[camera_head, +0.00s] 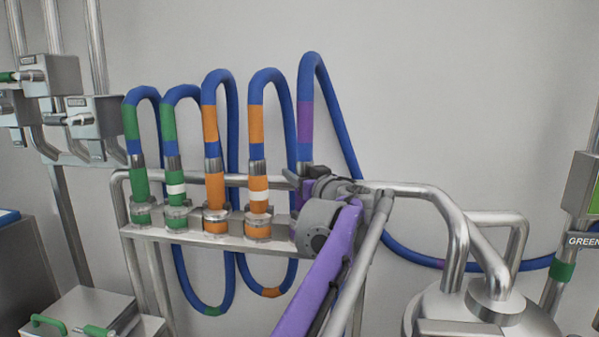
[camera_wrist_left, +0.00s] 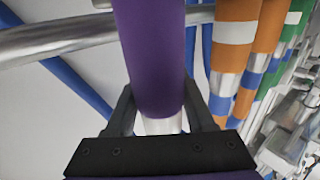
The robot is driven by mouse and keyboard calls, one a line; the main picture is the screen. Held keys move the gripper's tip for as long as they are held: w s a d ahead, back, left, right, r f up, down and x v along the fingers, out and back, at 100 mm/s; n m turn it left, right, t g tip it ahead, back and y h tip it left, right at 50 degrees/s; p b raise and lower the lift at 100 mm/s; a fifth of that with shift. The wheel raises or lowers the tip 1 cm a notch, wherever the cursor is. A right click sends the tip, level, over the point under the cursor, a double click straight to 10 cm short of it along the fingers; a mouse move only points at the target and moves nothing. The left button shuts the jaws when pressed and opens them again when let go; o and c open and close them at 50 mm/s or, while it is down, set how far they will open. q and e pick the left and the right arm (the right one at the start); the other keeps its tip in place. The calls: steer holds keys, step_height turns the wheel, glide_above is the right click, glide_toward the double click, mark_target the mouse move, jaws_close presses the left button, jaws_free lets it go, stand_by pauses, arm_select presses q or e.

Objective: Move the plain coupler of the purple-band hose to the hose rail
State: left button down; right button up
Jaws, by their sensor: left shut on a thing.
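The purple-band hose (camera_head: 306,118) is a blue hose with a purple band, looping up behind my left gripper. My left gripper (camera_head: 316,178) is in front of the right end of the hose rail (camera_head: 187,238). In the left wrist view my left gripper (camera_wrist_left: 160,112) has its fingers around the plain purple coupler (camera_wrist_left: 150,55), shut on it, with a silver part below. No white ring shows on its visible part. In the head view my gripper and arm hide the coupler, so I cannot tell whether its end sits in the rail. My right gripper is not in view.
Green couplers (camera_head: 139,186) and orange couplers (camera_head: 215,190) stand upright in the rail to the left; one of each colour has a white ring. A steel pipe (camera_head: 415,190) curves down to a round vessel (camera_head: 480,312) at right. Blank wall lies above.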

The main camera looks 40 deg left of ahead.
arm_select(q)
steer(key=shift+f, duration=0.1)
stand_by(0.7)
steer(key=shift+c, duration=0.9)
jaws_free()
steer(key=v, duration=1.1)
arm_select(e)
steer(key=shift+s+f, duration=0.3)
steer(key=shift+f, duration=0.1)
arm_select(q)
steer(key=shift+a, duration=0.1)
